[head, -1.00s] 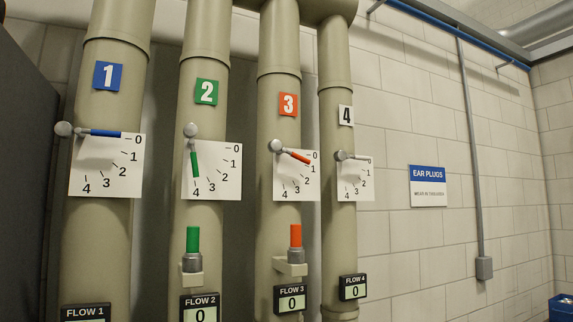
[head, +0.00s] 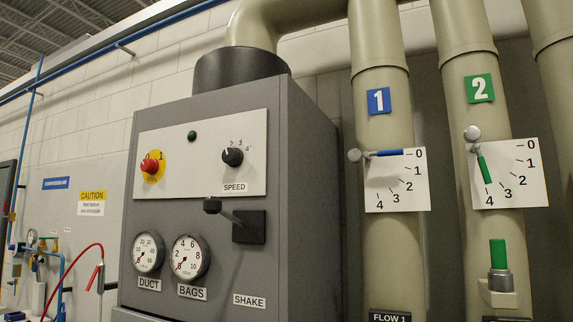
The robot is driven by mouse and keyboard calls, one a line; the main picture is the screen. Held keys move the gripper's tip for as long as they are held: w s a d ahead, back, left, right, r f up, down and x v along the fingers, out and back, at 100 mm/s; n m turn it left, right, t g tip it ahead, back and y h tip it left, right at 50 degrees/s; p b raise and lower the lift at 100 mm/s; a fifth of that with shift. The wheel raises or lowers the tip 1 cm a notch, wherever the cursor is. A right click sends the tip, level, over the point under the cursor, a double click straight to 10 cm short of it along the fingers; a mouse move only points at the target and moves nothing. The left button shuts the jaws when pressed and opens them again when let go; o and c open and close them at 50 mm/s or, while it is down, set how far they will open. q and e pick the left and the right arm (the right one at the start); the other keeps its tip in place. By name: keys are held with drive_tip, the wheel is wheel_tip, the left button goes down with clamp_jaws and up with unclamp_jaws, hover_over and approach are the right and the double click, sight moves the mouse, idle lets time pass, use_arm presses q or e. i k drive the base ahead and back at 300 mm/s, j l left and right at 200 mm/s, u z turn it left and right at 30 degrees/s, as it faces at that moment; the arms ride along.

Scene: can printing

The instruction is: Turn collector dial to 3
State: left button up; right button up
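The collector is a grey cabinet (head: 290,190) in the middle of the head view. Its pale upper panel (head: 205,180) carries a small black round dial (head: 232,157) labelled SPEED, with numbers around its top; 2, 3 and 4 are readable. The dial's mark seems to point to the upper left, but it is too small to tell which number it is on. A red knob (head: 150,166) on a yellow plate marked 0 and 1 sits to its left, and a dark green round light (head: 192,135) is above. Neither of my grippers is in view.
A black lever (head: 225,214) labelled SHAKE juts out below the dial. DUCT (head: 148,253) and BAGS (head: 189,256) gauges are lower left. Pipes 1 (head: 385,260) and 2 (head: 470,235) stand to the right with blue and green valve levers. A red hose (head: 75,262) hangs at far left.

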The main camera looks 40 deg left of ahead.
sight(233, 156)
drive_tip(key=u, duration=2)
